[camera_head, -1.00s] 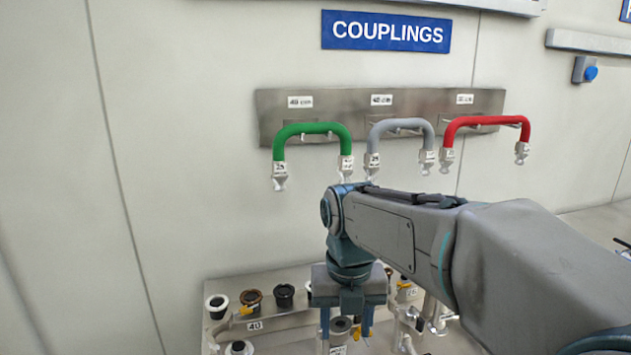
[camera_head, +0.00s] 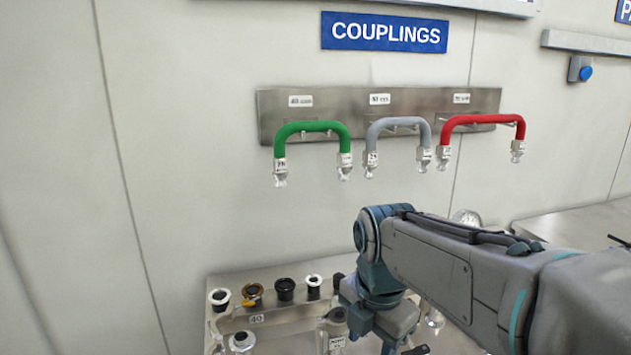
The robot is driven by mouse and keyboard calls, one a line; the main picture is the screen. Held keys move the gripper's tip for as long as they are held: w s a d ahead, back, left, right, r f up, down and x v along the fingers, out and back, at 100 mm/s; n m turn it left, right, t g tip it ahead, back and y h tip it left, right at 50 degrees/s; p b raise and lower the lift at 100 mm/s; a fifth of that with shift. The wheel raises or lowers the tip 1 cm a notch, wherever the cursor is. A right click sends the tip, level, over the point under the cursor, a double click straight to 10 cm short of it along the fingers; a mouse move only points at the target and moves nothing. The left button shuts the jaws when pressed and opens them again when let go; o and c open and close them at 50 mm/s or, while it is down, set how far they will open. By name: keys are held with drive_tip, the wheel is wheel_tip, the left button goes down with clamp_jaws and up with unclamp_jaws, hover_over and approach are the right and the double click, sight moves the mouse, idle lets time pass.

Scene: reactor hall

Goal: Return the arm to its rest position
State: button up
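My arm reaches in from the lower right of the head view, bent down at the wrist. My gripper (camera_head: 372,338) hangs below the wrist in front of the lower fittings panel. Its fingers are mostly hidden or cut off by the bottom edge, so I cannot see if they hold anything. The arm's top stands below and apart from the hanging coupling hoses.
A green hose (camera_head: 312,127), a grey hose (camera_head: 399,123) and a red hose (camera_head: 484,121) hang on a steel rack (camera_head: 352,97) under the COUPLINGS sign (camera_head: 384,32). A panel (camera_head: 237,327) with several ports is below. A steel surface (camera_head: 575,222) is at right.

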drive_tip(key=s+d+f+m+t, duration=0.1)
drive_tip(key=s+d+f+m, duration=0.1)
drive_tip(key=m, duration=1)
drive_tip(key=s+d+f+m+t, duration=0.1)
drive_tip(key=s+d+m, duration=0.3)
drive_tip(key=m, duration=0.9)
drive_tip(key=shift+s+d+f+t, duration=0.15)
drive_tip(key=shift+s+f+t, duration=0.15)
drive_tip(key=shift+s+f, duration=0.4)
drive_tip(key=shift+s+m, duration=0.2)
drive_tip(key=shift+m, duration=0.1)
drive_tip(key=shift+c, duration=1.4)
drive_tip(key=shift+s, duration=0.1)
